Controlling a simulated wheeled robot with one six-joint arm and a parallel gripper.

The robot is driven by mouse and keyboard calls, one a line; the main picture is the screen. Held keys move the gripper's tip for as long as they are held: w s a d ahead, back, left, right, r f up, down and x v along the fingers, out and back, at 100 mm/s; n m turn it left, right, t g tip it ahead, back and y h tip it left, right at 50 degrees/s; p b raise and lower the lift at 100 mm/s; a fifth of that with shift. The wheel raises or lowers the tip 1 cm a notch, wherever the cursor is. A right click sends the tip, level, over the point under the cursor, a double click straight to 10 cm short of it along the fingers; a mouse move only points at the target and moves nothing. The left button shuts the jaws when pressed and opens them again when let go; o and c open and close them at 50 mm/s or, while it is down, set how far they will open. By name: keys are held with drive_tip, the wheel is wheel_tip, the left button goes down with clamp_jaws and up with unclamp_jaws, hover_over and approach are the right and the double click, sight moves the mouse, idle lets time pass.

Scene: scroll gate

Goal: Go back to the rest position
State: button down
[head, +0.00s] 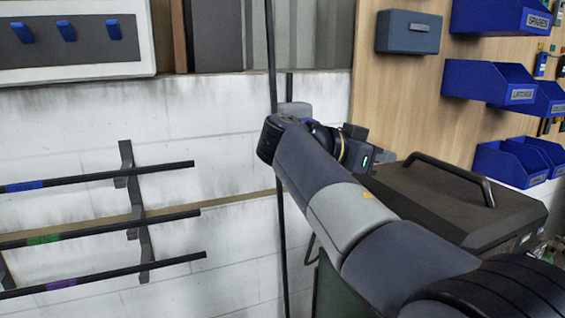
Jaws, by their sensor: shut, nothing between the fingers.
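My gripper (381,157) is in the middle of the head view, at the end of my grey arm. It is small and partly turned away, with a green light on its body. It looks shut and holds nothing that I can see. It appears in front of the wooden panel, close to the left edge of a dark lidded box (455,200) in the picture. I cannot tell how far apart they are.
A rack (137,215) with several dark rods is on the white wall at left. A thin dark vertical pole (281,225) passes behind my arm. Blue labelled bins (485,82) and a grey-blue box (408,33) hang on the wooden panel (420,110). Blue hooks (66,30) are at upper left.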

drive_tip(key=shift+r+p, duration=2.1)
drive_tip(key=shift+r, duration=0.35)
